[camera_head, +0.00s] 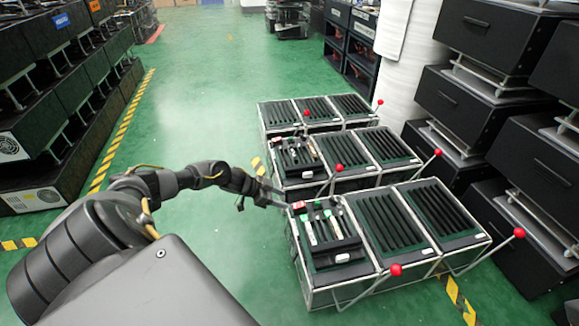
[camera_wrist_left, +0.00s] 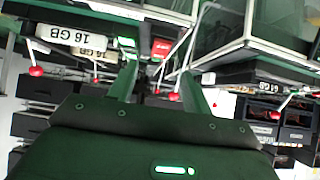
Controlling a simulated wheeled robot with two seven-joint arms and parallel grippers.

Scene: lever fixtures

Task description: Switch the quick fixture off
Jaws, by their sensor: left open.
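The fixtures are black slotted boxes in light metal frames, standing in three rows in the head view. The nearest row (camera_head: 378,283) has levers with red ball knobs at its front (camera_head: 396,269) and right (camera_head: 519,232). Its left box holds a dark tray (camera_head: 335,250) with small parts and a red piece. My left gripper (camera_head: 275,198) is open beside that box's far left corner, apart from the red knobs. In the left wrist view, its open fingers (camera_wrist_left: 160,90) have nothing clearly between them. Which fixture is the quick one cannot be told. My right gripper is not in view.
The middle row (camera_head: 330,193) and far row (camera_head: 266,130) stand behind, with more red knobs. Black racks line the left (camera_head: 30,125) and right (camera_head: 475,105).

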